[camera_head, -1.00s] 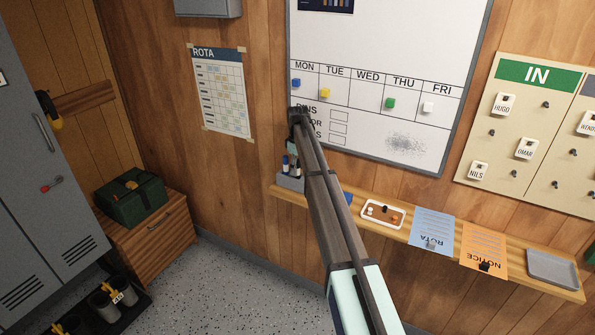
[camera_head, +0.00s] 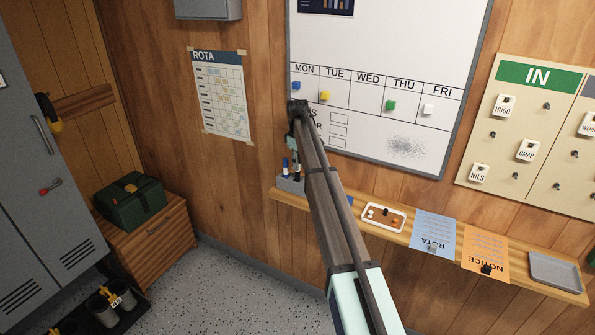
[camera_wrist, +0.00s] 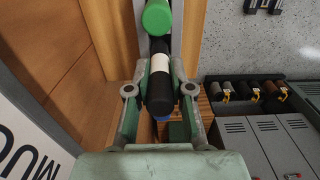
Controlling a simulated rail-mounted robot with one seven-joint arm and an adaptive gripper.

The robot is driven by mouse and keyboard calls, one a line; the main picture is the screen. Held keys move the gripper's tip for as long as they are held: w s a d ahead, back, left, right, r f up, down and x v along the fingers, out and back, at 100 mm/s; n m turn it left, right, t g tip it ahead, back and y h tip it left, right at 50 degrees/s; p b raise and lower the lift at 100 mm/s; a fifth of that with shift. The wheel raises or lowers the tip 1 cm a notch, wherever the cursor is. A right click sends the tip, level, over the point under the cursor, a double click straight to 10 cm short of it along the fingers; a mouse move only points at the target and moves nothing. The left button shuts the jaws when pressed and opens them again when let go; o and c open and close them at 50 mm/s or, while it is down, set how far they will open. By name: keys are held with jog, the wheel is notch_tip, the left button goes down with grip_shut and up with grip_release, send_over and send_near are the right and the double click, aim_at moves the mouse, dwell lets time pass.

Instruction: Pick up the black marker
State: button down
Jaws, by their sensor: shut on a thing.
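The black marker (camera_wrist: 160,88), black with a white band, sits between the fingers of my gripper (camera_wrist: 160,100) in the wrist view. My gripper is shut on it. In the head view my gripper (camera_head: 293,146) is at the left end of the wall shelf, just above a small grey holder (camera_head: 289,184). The marker's lower part shows under the fingers, at or just above the holder; I cannot tell whether it is clear. A blue-capped marker (camera_head: 285,163) stands beside it. A green round end (camera_wrist: 157,17) is close to the black marker in the wrist view.
The wooden shelf (camera_head: 350,210) runs right below the whiteboard (camera_head: 400,60). It carries a small tray (camera_head: 384,216), a blue sheet (camera_head: 433,232), an orange sheet (camera_head: 485,250) and a grey tray (camera_head: 554,271). A cabinet with a green box (camera_head: 130,200) stands lower left.

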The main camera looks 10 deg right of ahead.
notch_tip(320, 180, up, 17)
jog(key=b, duration=0.4)
jog(key=shift+f, duration=0.15)
dwell(0.3)
